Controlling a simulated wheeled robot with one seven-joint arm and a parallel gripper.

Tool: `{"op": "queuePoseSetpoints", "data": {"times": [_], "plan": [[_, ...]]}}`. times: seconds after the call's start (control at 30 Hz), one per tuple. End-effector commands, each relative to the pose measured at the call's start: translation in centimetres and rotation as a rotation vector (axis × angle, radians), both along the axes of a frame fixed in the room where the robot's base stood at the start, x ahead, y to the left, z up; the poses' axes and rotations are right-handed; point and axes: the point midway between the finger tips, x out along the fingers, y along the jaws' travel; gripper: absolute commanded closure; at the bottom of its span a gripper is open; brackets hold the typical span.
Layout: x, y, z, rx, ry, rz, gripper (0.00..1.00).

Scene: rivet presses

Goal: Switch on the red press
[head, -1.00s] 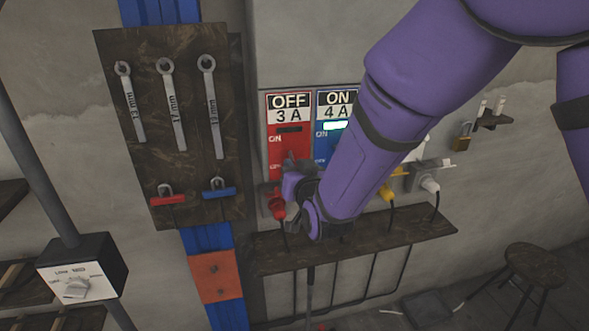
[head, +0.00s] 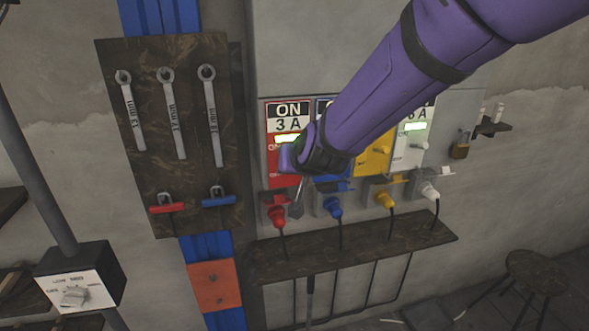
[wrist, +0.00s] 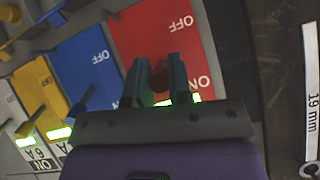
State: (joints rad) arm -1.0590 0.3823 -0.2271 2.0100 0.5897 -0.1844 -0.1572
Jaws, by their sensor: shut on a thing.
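The red switch panel (head: 274,170) on the wall reads "ON 3 A" at its top, and its small window is lit. In the wrist view the red panel (wrist: 185,35) shows OFF and ON marks. My gripper (wrist: 160,84) is shut on the red switch lever (wrist: 158,76), which sits between its two fingers near the ON mark and a green-lit window. In the head view my gripper (head: 292,160) is in front of the red panel; its fingers and the lever are mostly hidden. The red plug (head: 277,216) sits in the socket below, with its cable hanging down.
Blue, yellow (head: 373,158) and white (head: 411,152) panels stand right of the red one; my arm crosses over them. Below are blue (head: 332,207), yellow (head: 385,200) and white (head: 428,190) plugs above a shelf (head: 350,246). A wrench board (head: 145,185) is at left.

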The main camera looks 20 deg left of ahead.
Motion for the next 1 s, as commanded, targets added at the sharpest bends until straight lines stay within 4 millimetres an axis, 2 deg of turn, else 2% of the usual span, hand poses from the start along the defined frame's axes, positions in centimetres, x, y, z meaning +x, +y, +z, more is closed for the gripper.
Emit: {"op": "queuePoseSetpoints", "data": {"times": [0.5,1.0], "plan": [[0.3,0.3,1.0,-0.097,0.157,0.001,1.0],[0.4,0.3,1.3,-0.126,0.204,0.0,1.0]]}}
